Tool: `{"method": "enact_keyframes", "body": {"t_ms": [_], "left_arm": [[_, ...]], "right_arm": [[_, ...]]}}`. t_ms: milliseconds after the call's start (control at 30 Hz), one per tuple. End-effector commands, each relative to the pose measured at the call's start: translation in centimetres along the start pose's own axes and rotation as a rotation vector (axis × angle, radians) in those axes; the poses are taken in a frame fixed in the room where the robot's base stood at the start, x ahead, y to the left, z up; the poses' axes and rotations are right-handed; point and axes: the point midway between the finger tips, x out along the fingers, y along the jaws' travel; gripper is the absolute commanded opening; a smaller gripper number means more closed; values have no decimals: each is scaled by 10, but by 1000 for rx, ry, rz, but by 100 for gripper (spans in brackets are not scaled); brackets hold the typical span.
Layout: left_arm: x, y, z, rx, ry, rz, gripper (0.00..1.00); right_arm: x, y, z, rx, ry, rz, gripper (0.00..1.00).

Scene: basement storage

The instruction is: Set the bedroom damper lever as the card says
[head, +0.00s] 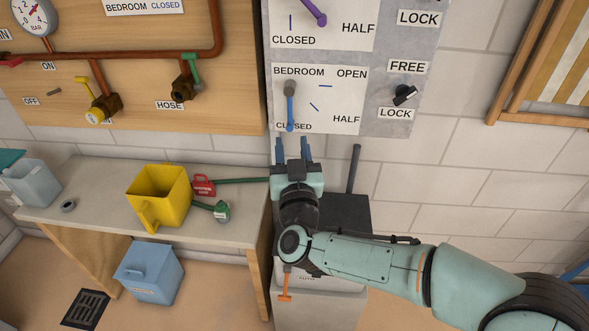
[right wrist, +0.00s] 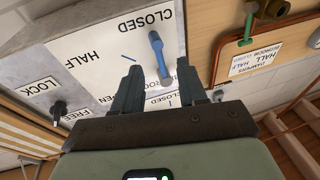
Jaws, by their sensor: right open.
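The bedroom damper lever (head: 290,112) is blue with a grey top and hangs straight down, its lower end at the CLOSED label. It also shows in the right wrist view (right wrist: 161,60), where the lettering is upside down. The card (head: 145,7) reads BEDROOM CLOSED in its visible part; in the right wrist view the card (right wrist: 268,57) reads HALL HALF and BEDROOM CLOSED. My right gripper (head: 292,150) is open and empty, fingers pointing up just below the lever in the picture. In the right wrist view the lever appears between the fingertips, with no visible contact. My left gripper is out of view.
A black lock knob (head: 404,95) sits between FREE and LOCK labels. A purple lever (head: 313,12) is above. A blue bin (head: 148,272) stands on the floor.

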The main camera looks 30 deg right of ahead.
Motion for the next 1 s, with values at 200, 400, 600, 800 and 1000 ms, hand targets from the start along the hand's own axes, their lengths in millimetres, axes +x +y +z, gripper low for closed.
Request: {"method": "enact_keyframes", "body": {"t_ms": [200, 400, 600, 800, 1000], "left_arm": [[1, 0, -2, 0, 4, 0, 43], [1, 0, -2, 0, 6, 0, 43], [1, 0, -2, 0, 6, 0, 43], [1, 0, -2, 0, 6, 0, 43], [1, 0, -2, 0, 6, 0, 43]], "right_arm": [[-42, 0, 1, -1, -2, -2, 42], [-58, 0, 2, -1, -4, 0, 42], [-60, 0, 2, -1, -3, 1, 42], [-60, 0, 2, -1, -3, 0, 42], [-60, 0, 2, -1, -3, 0, 42]]}}
